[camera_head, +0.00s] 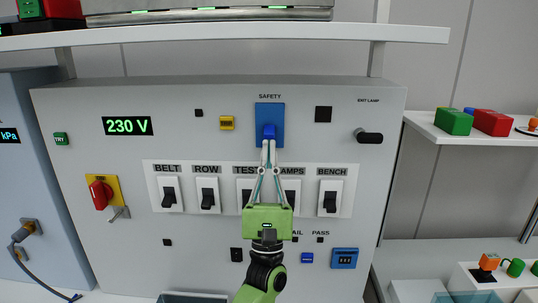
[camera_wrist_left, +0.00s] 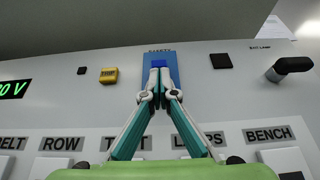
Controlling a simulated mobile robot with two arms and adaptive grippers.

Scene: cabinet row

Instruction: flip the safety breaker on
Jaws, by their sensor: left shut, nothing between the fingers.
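The safety breaker (camera_head: 269,112) is a blue plate with a darker blue lever (camera_head: 269,131) under the SAFETY label on the grey panel. It also shows in the left wrist view (camera_wrist_left: 174,64), where the fingers overlap its lower part. My left gripper (camera_head: 268,144) is green with grey fingers and comes up from below. Its fingers are shut with nothing between them, and the tips are at the lower end of the lever. I cannot tell whether they touch it. The fingertips (camera_wrist_left: 159,70) hide part of the lever. My right gripper is not in view.
Below the breaker is a row of black switches, BELT (camera_head: 169,193) to BENCH (camera_head: 330,197), partly hidden by my gripper. A black knob (camera_head: 368,136) sticks out at right, and a red rotary switch (camera_head: 101,192) at left. A shelf (camera_head: 230,33) runs above the panel.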

